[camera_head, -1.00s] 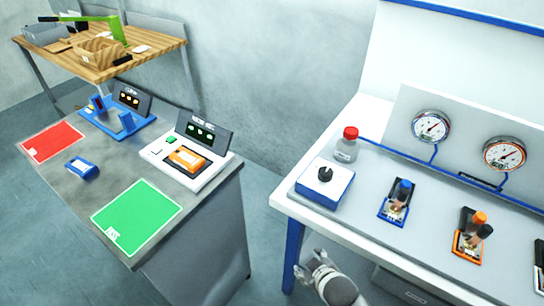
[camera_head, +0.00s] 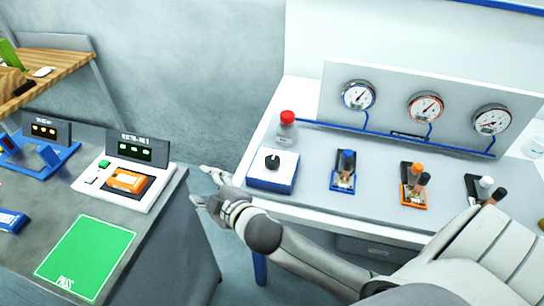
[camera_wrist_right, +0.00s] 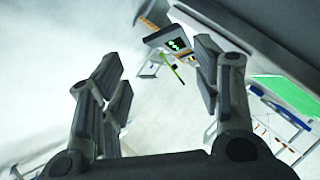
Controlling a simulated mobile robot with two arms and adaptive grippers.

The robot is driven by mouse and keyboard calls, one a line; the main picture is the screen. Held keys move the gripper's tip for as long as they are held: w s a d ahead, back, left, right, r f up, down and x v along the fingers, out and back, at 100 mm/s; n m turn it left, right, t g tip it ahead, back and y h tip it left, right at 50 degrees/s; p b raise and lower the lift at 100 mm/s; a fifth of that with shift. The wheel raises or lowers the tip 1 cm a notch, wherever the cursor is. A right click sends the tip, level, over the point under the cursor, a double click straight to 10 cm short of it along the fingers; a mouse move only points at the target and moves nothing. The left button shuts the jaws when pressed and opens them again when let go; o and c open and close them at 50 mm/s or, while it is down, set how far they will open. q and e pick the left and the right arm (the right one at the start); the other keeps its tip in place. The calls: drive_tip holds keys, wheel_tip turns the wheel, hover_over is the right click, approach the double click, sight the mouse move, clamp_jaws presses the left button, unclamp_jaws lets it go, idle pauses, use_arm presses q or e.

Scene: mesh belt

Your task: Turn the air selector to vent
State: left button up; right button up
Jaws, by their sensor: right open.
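A black rotary knob (camera_head: 272,162) sits on a white-topped blue box (camera_head: 271,180) at the left end of the white bench. Its label, if any, is too small to read. My right gripper (camera_head: 200,185) is open and empty, left of the box and apart from it, over the gap between the two tables. Its two open fingers also show in the right wrist view (camera_wrist_right: 160,72), with nothing between them. My left gripper is not in view.
A grey table (camera_head: 170,225) with a green mat (camera_head: 85,258) is at left.

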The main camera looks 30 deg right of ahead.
drive_tip(key=w+a+r+n+t+y, duration=0.3)
drive_tip(key=a+r+n+y, duration=0.15)
drive_tip(key=r, duration=0.45)
drive_tip(key=s+a+r+n+g+y, duration=0.2)
drive_tip(key=a+r+n+g+y, duration=0.2)
drive_tip(key=a+r+n+y, duration=0.9)
drive_tip(key=n+g+h, duration=1.4)
drive_tip(key=n+h, duration=0.6)
drive_tip(key=n, duration=0.5)
approach(273, 159)
drive_tip(key=shift+m+y, duration=0.25)
wheel_tip(273, 159, down, 8)
drive_tip(key=p, duration=0.3)
drive_tip(key=shift+s+d+r, duration=0.1)
drive_tip(key=shift+s+d, duration=0.05)
drive_tip(key=shift+f+p, duration=0.35)
drive_tip(key=shift+f, duration=0.4)
